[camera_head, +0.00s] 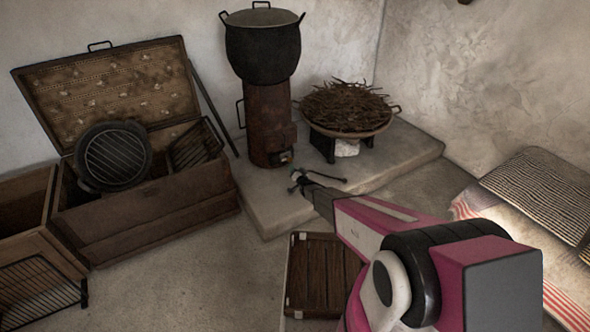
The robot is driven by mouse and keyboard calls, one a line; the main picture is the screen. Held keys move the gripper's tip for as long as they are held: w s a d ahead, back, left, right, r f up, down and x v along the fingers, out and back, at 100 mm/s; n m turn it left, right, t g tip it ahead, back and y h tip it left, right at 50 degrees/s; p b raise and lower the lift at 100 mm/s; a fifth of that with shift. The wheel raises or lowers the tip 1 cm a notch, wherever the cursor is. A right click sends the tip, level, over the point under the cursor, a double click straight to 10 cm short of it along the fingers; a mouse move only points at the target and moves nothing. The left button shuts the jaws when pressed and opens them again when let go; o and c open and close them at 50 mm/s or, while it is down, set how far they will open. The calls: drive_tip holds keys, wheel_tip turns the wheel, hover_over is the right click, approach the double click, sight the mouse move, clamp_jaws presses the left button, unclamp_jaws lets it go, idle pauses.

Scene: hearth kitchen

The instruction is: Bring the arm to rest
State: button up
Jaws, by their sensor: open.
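My gripper (318,181) is at the end of my pink and white arm, which reaches forward from the lower right. Its two dark fingers are spread apart and nothing shows between them. In the picture it is in front of the low stone hearth ledge (415,150), below the stove and the bowl of twigs. I cannot tell how high it is above the ledge or whether it touches it.
A black pot (262,50) stands on a rusty stove (268,125). A bowl of twigs (346,108) stands to its right. An open wooden chest (150,215) with grill racks is at left. A slatted wooden piece (322,275) lies below my arm. Striped cloth (540,195) is at right.

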drive_tip(key=s+d+r+g+h, duration=0.3)
drive_tip(key=s+d+r, duration=0.4)
drive_tip(key=d+r, duration=0.25)
drive_tip(key=s+d+r+g+h, duration=0.4)
drive_tip(key=s+d+r, duration=0.35)
drive_tip(key=r, duration=0.25)
drive_tip(key=s+d+r+g, duration=0.3)
drive_tip(key=s+r, duration=0.2)
drive_tip(key=s, duration=0.5)
drive_tip(key=s+d+r+n+g, duration=0.1)
drive_tip(key=s+d+r+g, duration=0.2)
drive_tip(key=s+r, duration=0.3)
drive_tip(key=s+d+r+g, duration=0.3)
drive_tip(key=s+r, duration=0.3)
drive_tip(key=s, duration=0.8)
drive_tip(key=shift+s+d+r+n, duration=0.15)
drive_tip(key=shift+s+d+n, duration=0.15)
drive_tip(key=shift+s, duration=0.05)
